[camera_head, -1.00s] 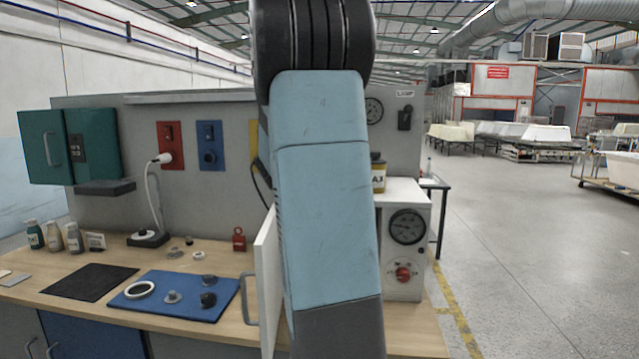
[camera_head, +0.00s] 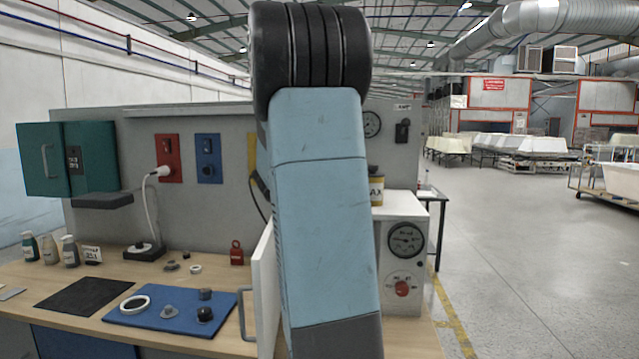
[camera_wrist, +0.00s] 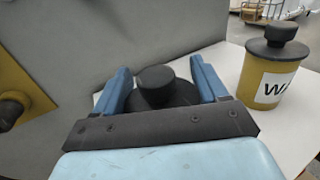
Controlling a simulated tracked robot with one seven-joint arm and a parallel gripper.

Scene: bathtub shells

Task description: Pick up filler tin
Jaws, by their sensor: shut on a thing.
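My gripper (camera_wrist: 158,68) is shut on a tin with a dark round lid and knob (camera_wrist: 157,85), between its blue fingers in the wrist view. I take this for the filler tin; its body and label are hidden by the gripper. A yellow tin with a dark lid and a white label starting "WA" (camera_wrist: 268,82) stands just right of the gripper, apart from it. This tin also shows in the head view (camera_head: 376,189), on the white cabinet. In the head view my arm hides the gripper and the held tin.
The white cabinet (camera_head: 405,275) has a gauge and a red knob; its white door (camera_head: 264,290) stands open. A grey back panel (camera_wrist: 150,30) is close behind the gripper. A blue mat (camera_head: 165,318) with small parts and several bottles are on the bench at left.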

